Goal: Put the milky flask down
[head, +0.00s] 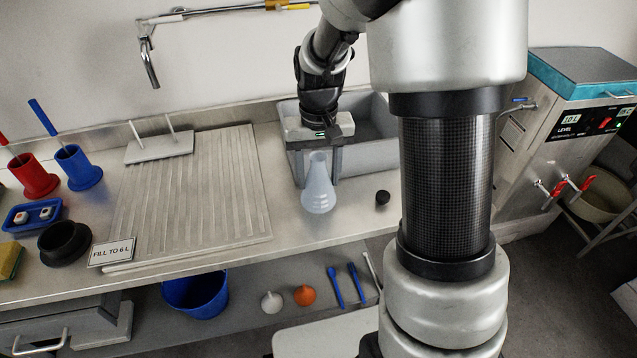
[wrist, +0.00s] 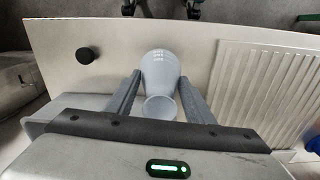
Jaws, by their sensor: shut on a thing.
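The milky flask (head: 318,190) is a pale, translucent conical flask with graduation marks. It is upright at the front edge of the sink, over the steel bench between the ribbed drainboard and a small black stopper. My gripper (head: 319,165) comes down from above and is shut on its neck. In the wrist view my gripper (wrist: 157,95) has a finger on either side of the flask (wrist: 160,72). I cannot tell whether the flask's base touches the bench.
The ribbed drainboard (head: 190,205) lies left of the flask. The black stopper (head: 382,197) is close on its right. The sink (head: 360,160) is behind it. Bare bench (head: 285,235) lies in front. A blue bucket (head: 195,290) stands on the lower shelf.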

